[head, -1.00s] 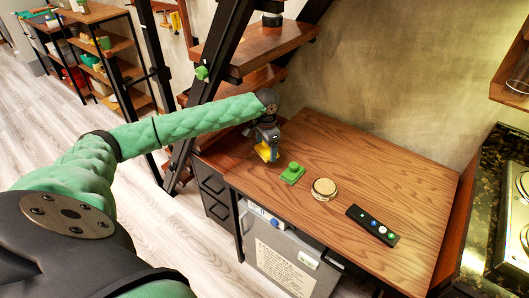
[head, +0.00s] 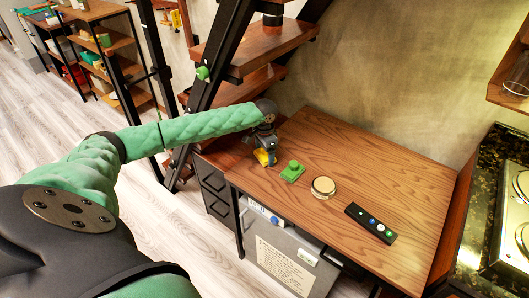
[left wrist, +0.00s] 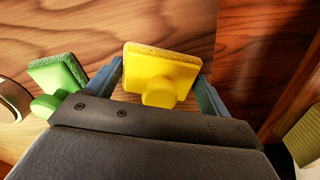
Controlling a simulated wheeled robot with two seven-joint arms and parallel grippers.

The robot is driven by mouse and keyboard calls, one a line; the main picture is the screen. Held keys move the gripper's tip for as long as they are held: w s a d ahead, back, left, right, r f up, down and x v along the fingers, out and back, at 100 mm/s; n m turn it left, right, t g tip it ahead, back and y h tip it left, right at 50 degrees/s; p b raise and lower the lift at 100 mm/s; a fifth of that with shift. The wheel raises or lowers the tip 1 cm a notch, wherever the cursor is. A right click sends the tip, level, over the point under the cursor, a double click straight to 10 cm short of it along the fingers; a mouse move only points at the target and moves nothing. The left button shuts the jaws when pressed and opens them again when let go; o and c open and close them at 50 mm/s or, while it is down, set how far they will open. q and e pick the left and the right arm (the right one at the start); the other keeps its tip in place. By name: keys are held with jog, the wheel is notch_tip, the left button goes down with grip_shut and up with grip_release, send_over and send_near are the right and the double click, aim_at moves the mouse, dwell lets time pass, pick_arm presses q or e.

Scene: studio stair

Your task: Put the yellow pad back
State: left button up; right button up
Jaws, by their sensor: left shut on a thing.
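The yellow pad (left wrist: 160,70) is a square yellow block with a round knob. It sits between the fingers of my left gripper (left wrist: 160,88), which is shut on it. In the head view the yellow pad (head: 262,157) shows below my left gripper (head: 264,150), at the left end of the wooden counter. I cannot tell whether the pad touches the counter. A green pad (head: 292,171) with a knob lies just to the right of it; it also shows at the left in the left wrist view (left wrist: 58,78). My right gripper is not in view.
On the wooden counter (head: 360,165) are a round tan-topped disc (head: 323,187) and a black strip with several coloured buttons (head: 371,223). The stair with wooden treads (head: 250,55) rises behind my left gripper. The counter's back right is clear.

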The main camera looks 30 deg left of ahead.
pick_arm(q)
jog(key=o, duration=0.9)
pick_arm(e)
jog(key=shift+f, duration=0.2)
pick_arm(q)
jog(key=shift+r+b, duration=0.85)
jog(key=shift+r, duration=2.95)
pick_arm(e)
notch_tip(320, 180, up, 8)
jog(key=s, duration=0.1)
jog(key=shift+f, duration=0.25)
pick_arm(q)
jog(key=shift+f, duration=0.1)
